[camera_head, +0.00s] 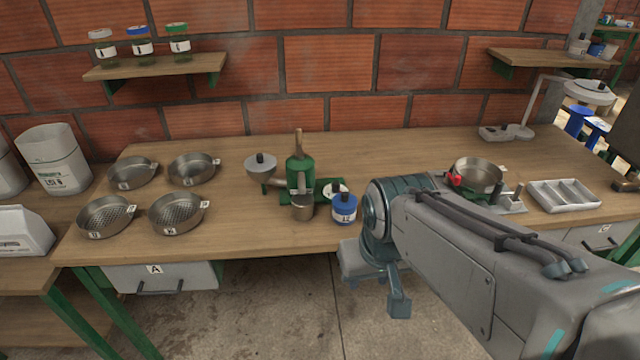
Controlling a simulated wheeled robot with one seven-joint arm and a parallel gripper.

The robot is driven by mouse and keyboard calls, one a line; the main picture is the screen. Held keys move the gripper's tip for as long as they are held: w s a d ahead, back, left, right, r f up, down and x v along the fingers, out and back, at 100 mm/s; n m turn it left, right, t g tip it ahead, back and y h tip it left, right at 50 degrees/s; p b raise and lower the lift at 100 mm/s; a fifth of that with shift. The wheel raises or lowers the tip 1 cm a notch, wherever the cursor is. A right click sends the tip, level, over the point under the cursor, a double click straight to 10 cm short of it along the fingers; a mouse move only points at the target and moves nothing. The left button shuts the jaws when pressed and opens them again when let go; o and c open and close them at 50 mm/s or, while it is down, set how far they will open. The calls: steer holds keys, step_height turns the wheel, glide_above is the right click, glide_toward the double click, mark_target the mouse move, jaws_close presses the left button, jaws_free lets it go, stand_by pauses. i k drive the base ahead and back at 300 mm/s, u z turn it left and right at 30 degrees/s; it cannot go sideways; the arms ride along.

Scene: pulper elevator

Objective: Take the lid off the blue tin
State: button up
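The blue tin (344,209) stands upright near the front edge of the wooden bench, just right of the green hand-operated device.
The green device (299,172) and a metal cup (302,207) stand close left of the tin. Several sieve pans (175,212) lie further left. A steel pan (477,175) and a divided tray (563,195) are at right. The bench's back middle is clear.

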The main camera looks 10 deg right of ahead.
mark_target(345, 201)
steer(key=u, duration=0.8)
steer(key=i, duration=0.9)
steer(key=z, duration=2.1)
